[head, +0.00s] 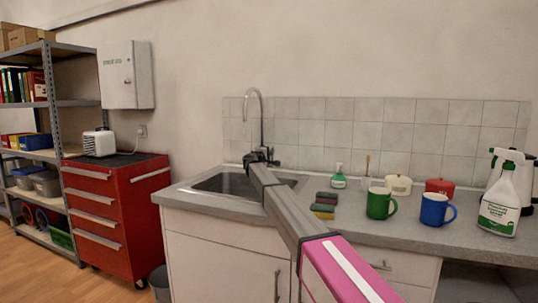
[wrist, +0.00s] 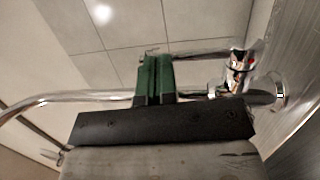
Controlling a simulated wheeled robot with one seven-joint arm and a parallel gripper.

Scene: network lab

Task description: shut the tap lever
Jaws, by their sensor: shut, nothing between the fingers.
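The chrome tap (head: 261,118) stands at the back of the sink (head: 235,183), with a tall curved spout. In the wrist view its spout (wrist: 70,97) runs across to the left behind my gripper. The tap body (wrist: 238,75) is at the right, and a thin chrome lever (wrist: 200,50) reaches from it toward the fingertips. My gripper (wrist: 155,58) has green fingers, shut and empty, beside the lever's end; contact is unclear. In the head view my gripper (head: 262,153) is at the tap's lower part and hides the lever.
A green mug (head: 380,204), a blue mug (head: 434,210) and a spray bottle (head: 499,202) stand on the counter to the right. Sponges (head: 324,206) lie beside my arm. A soap bottle (head: 339,177) stands near the tiled wall. A red tool cabinet (head: 120,215) is at the left.

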